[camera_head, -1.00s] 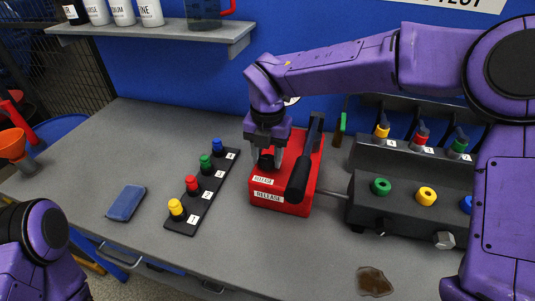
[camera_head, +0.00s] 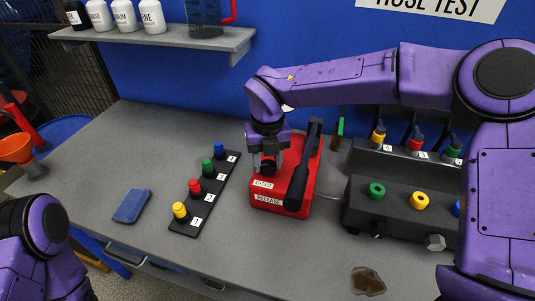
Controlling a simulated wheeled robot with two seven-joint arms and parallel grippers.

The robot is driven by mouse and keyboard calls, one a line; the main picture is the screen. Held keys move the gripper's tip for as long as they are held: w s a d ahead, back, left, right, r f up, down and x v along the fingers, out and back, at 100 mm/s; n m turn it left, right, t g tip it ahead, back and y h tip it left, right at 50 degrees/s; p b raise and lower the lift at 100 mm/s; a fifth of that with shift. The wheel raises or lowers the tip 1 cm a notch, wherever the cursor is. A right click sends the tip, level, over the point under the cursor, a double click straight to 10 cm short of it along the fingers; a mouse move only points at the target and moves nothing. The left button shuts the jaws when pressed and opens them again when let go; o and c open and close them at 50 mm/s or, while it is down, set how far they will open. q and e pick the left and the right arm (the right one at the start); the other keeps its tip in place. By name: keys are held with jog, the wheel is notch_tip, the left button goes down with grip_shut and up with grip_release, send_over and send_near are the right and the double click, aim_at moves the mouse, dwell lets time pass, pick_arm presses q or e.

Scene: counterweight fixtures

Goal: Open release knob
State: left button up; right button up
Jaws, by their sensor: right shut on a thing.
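The red release box (camera_head: 268,208) stands on the grey bench, with two white labels reading RELEASE on its front. A black lever (camera_head: 303,165) lies along its right side. The small black release knob (camera_head: 267,166) sits on the box's left part, mostly hidden by my gripper. My right gripper (camera_head: 267,162) points down over the box and is shut on the knob. Of my left arm only purple links show at the lower left; its gripper is out of view.
A black strip (camera_head: 188,228) with blue, green, red and yellow plugs stands left of the box. A blue pad (camera_head: 131,205) lies further left. A dark console (camera_head: 362,212) with coloured sockets stands right. A shelf (camera_head: 215,44) hangs behind.

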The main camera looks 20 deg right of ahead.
jog(key=n+p, duration=0.7)
jog(key=n, duration=0.1)
jog(key=shift+r+p, duration=0.3)
jog(key=shift+r, duration=0.05)
jog(key=shift+f+n+p, duration=0.2)
jog(key=shift+n+p, duration=1.55)
jog(key=shift+n, duration=0.45)
jog(key=o, duration=1.1)
jog(key=shift+f, duration=0.1)
jog(key=shift+c, duration=0.2)
